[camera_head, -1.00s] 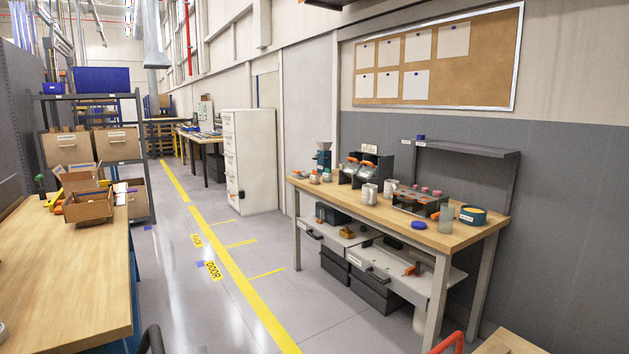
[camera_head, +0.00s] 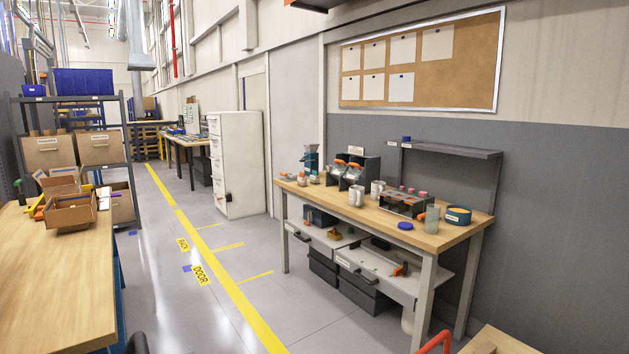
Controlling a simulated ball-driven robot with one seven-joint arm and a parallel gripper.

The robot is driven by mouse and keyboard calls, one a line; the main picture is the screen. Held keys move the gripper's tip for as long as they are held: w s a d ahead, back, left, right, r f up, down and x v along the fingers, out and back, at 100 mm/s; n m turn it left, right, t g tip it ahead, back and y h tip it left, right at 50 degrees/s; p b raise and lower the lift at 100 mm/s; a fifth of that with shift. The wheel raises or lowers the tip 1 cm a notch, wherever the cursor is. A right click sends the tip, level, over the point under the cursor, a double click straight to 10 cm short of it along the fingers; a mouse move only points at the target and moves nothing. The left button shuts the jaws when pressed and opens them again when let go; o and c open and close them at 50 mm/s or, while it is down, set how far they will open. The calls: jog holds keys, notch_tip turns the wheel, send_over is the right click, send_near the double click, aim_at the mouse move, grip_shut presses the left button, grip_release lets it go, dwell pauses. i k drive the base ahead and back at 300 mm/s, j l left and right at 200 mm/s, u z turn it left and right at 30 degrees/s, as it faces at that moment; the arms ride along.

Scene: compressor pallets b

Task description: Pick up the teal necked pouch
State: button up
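I cannot make out a teal necked pouch for certain. A small teal item with a wide grey top (camera_head: 311,160) stands at the back left of the right-hand workbench (camera_head: 385,219). It is too small to tell whether it is a pouch. A pale green translucent jar (camera_head: 432,219) stands near that bench's right end, beside a teal round tub with orange contents (camera_head: 458,215). My gripper is not in view.
The workbench also holds mugs (camera_head: 356,196), dark bins (camera_head: 355,170) and a rack (camera_head: 403,203). A wooden table (camera_head: 55,285) with cardboard boxes (camera_head: 72,211) is at left. Clear floor with a yellow line (camera_head: 223,285) runs between. A red tube (camera_head: 435,343) shows at the bottom.

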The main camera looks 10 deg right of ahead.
aim_at(314, 178)
jog(key=i, duration=1.2)
jog(key=i+u, duration=0.3)
jog(key=i, duration=1.6)
jog(key=i+z, duration=0.45)
jog(key=i+j+z, duration=0.25)
jog(key=i+z, duration=0.25)
jog(key=i+j+z, duration=0.45)
jog(key=k+l, duration=0.05)
jog(key=l, duration=0.05)
